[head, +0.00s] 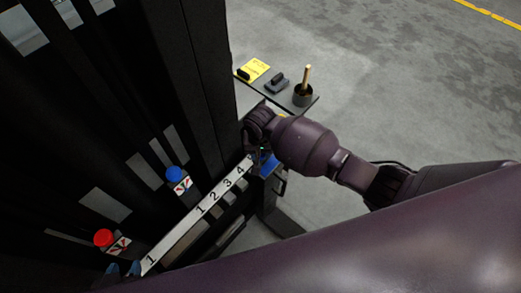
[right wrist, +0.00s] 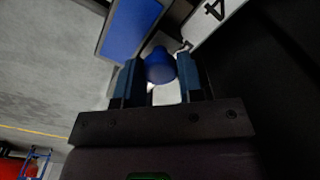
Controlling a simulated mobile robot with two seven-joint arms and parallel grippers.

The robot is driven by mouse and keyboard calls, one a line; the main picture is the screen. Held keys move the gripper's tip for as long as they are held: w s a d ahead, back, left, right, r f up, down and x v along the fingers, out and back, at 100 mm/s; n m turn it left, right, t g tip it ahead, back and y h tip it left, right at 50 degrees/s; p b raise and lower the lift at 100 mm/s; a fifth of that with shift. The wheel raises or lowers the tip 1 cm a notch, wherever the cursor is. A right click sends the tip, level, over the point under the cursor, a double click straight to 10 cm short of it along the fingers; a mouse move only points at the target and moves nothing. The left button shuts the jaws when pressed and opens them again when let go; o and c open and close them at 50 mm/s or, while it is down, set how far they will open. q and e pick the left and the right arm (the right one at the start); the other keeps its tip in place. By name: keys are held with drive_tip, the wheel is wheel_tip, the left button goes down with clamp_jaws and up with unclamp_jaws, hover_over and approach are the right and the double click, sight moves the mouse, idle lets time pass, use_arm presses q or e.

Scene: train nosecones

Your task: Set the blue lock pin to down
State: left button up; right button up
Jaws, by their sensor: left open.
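A round blue knob (right wrist: 160,65) shows between the two blue-grey fingers of my right gripper (right wrist: 160,82) in the right wrist view, near a white strip with the number 4. The fingers flank it closely; whether they touch it is unclear. In the head view my right gripper's fingers are mostly hidden by its wrist, near the 4 end of the strip. I cannot tell which knob is the lock pin. My left gripper (head: 123,269) is open at the lower left.
A red knob (head: 104,238) with a similar label sits left of the numbered strip (head: 205,207). A blue panel (right wrist: 128,25) lies by the right gripper. Grey floor is open beyond.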

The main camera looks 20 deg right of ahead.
drive_tip(key=o, duration=0.4)
drive_tip(key=shift+f, duration=0.25)
use_arm(q)
drive_tip(key=shift+w, duration=0.1)
use_arm(e)
drive_tip(key=shift+r, duration=0.1)
drive_tip(key=shift+r, duration=0.25)
wheel_tip(320, 180, up, 4)
drive_tip(key=shift+w+p, duration=0.1)
drive_tip(key=shift+p, duration=0.8)
use_arm(q)
wheel_tip(320, 180, up, 3)
drive_tip(key=shift+d+r+p, duration=0.1)
drive_tip(key=shift+p, duration=0.95)
use_arm(e)
wheel_tip(320, 180, up, 6)
drive_tip(key=shift+r, duration=0.15)
use_arm(q)
drive_tip(key=shift+w+r, duration=0.1)
use_arm(e)
drive_tip(key=shift+s, duration=0.2)
